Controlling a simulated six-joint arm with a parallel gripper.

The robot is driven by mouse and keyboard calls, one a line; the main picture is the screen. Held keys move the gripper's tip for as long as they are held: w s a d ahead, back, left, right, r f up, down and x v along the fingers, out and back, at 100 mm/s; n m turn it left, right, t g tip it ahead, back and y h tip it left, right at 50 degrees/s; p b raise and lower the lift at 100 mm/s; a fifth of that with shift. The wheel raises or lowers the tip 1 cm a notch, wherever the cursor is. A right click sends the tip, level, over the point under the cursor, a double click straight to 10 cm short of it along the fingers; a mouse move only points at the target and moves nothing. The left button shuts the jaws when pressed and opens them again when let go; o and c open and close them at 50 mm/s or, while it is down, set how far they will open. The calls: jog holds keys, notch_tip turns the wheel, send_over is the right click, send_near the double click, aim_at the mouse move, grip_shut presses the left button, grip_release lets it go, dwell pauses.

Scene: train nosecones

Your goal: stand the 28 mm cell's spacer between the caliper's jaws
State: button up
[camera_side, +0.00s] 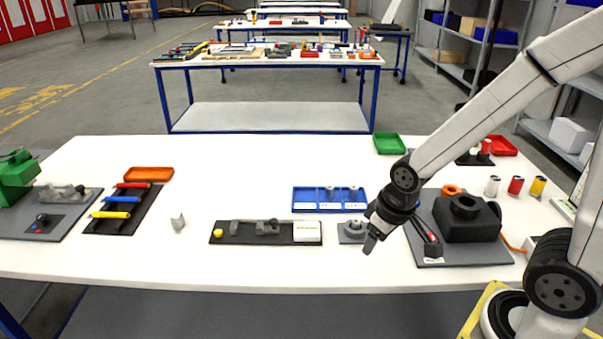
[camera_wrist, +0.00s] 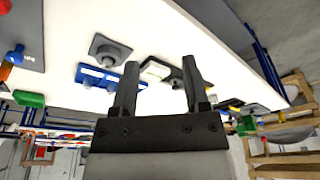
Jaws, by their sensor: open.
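The caliper (camera_side: 250,228) is a grey tool on a dark board with a yellow button at its left end and a white display at its right. A blue tray (camera_side: 303,207) behind it has cells with white labels too small to read. Two grey spacers stand in it, one in the middle (camera_side: 330,191) and one at the right (camera_side: 353,191); I cannot tell which is the 28 mm one. My gripper (camera_side: 371,245) is open and empty, in the air near the grey plate right of the caliper. In the wrist view, its fingers (camera_wrist: 160,70) are apart, with the blue tray (camera_wrist: 131,73) beyond the left finger.
A grey plate with a round stepped part (camera_side: 353,229) lies below my gripper. A black block (camera_side: 467,222) stands on a grey mat to the right.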

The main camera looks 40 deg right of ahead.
jog(key=m+g, duration=0.3)
jog(key=m, duration=1.3)
send_over(354, 187)
jog(key=f, duration=0.5)
jog(key=shift+s+a+f, duration=0.15)
jog(key=shift+s+a, duration=0.05)
jog(key=shift+a, duration=0.1)
jog(key=shift+d+f+m, duration=0.1)
jog(key=shift+d+m, duration=0.15)
jog(key=shift+m, duration=0.05)
jog(key=shift+w+f, duration=0.15)
jog(key=shift+f, duration=3.7)
grip_shut()
